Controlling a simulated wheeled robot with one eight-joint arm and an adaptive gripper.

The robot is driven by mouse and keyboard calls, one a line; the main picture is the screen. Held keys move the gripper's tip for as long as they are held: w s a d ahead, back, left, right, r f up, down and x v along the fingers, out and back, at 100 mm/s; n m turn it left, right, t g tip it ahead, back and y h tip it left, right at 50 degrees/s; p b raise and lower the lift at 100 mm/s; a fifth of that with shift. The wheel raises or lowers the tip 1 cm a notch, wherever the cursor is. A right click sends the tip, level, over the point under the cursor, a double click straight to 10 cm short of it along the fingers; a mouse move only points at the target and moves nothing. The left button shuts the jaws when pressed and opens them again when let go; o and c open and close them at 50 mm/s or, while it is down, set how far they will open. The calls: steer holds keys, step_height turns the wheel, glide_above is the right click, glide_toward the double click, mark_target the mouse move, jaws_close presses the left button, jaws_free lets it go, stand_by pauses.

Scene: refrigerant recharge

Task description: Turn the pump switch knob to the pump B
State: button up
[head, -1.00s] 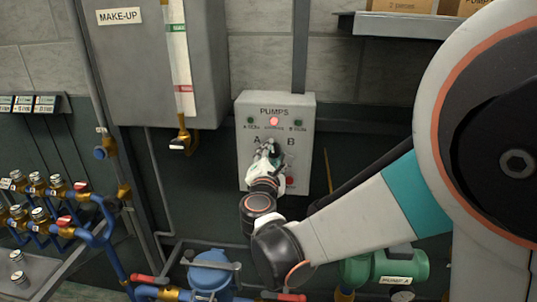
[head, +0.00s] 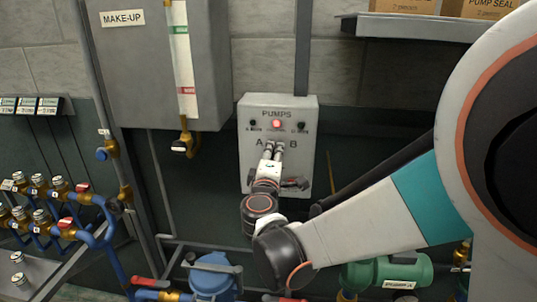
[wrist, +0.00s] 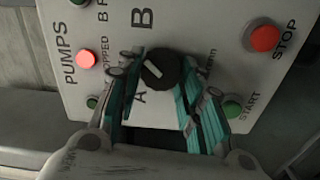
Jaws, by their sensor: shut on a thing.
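The pump switch knob (wrist: 162,70) is black and round, with a white pointer mark, on the light grey PUMPS panel (head: 305,115). In the wrist view the letter B is above it and the letter A below it. The pointer mark faces left, toward the PUMPS lettering, and seems to lie between A and B. My gripper (wrist: 160,88) is shut on the knob, one teal-sided finger on each side of it. In the head view my gripper (head: 272,153) covers the knob, just below the letters.
The panel has a lit red lamp (wrist: 86,58), a red STOP button (wrist: 265,38) and a green START button (wrist: 232,107). In the head view a make-up tank (head: 140,80) hangs to the left, and blue pipework with green pump A (head: 390,270) lies below.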

steer(key=shift+m, duration=0.5)
steer(key=o, duration=1.1)
steer(key=shift+c, duration=0.2)
